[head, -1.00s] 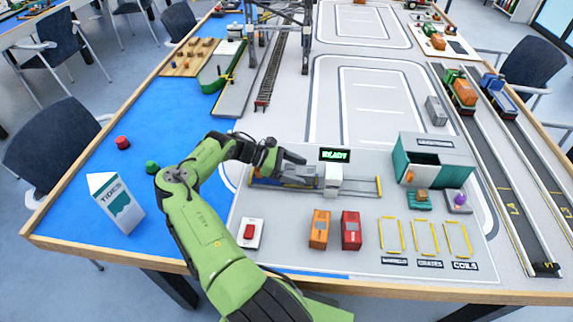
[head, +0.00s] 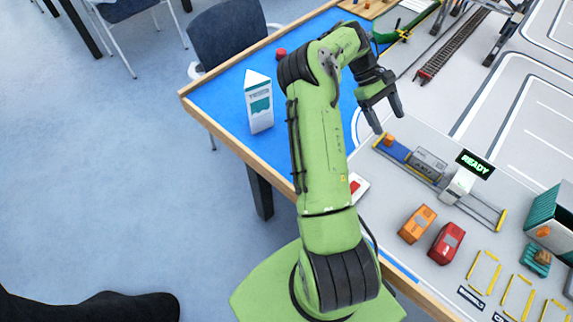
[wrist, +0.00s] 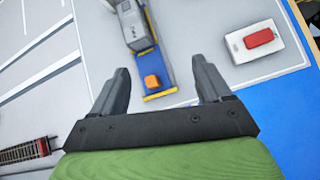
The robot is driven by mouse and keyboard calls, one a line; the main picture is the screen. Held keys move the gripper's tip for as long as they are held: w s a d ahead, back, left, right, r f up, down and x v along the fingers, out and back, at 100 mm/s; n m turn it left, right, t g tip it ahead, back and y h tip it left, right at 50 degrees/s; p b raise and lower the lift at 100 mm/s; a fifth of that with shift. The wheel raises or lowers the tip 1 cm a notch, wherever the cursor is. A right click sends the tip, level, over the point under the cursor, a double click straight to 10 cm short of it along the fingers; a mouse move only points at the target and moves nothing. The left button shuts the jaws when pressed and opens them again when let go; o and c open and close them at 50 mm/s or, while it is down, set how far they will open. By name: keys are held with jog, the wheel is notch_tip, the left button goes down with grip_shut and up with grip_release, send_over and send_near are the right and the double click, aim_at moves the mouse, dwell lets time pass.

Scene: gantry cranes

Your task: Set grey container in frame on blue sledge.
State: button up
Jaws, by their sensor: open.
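My gripper (head: 389,122) is open and empty, above and left of the sledge. In the wrist view its fingers (wrist: 161,78) spread either side of the sledge's orange-block end.
A white gate with a READY sign (head: 475,164) straddles the track. An orange car (head: 417,224) and a red car (head: 446,243) stand in front. A red button box (wrist: 264,40) is beside the sledge. A white TIDES carton (head: 259,103) stands on the blue area.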

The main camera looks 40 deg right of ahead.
jog(key=w+a+r+t+y, duration=0.1)
jog(key=a+r+t, duration=0.2)
jog(key=a+r, duration=0.35)
jog(key=w+a+r+m+t, duration=0.1)
jog(key=w+a+r+t, duration=0.15)
jog(key=a, duration=0.75)
jog(key=w+a+r+t+y, duration=0.1)
jog(key=a+r+t, duration=0.35)
jog(key=a, duration=0.35)
jog(key=s+a+r+n+t, duration=0.1)
jog(key=s+a+t, duration=0.3)
jog(key=s+a, duration=0.7)
jog(key=shift+a+r, duration=0.45)
jog(key=shift+a, duration=0.7)
jog(key=shift+s, duration=0.15)
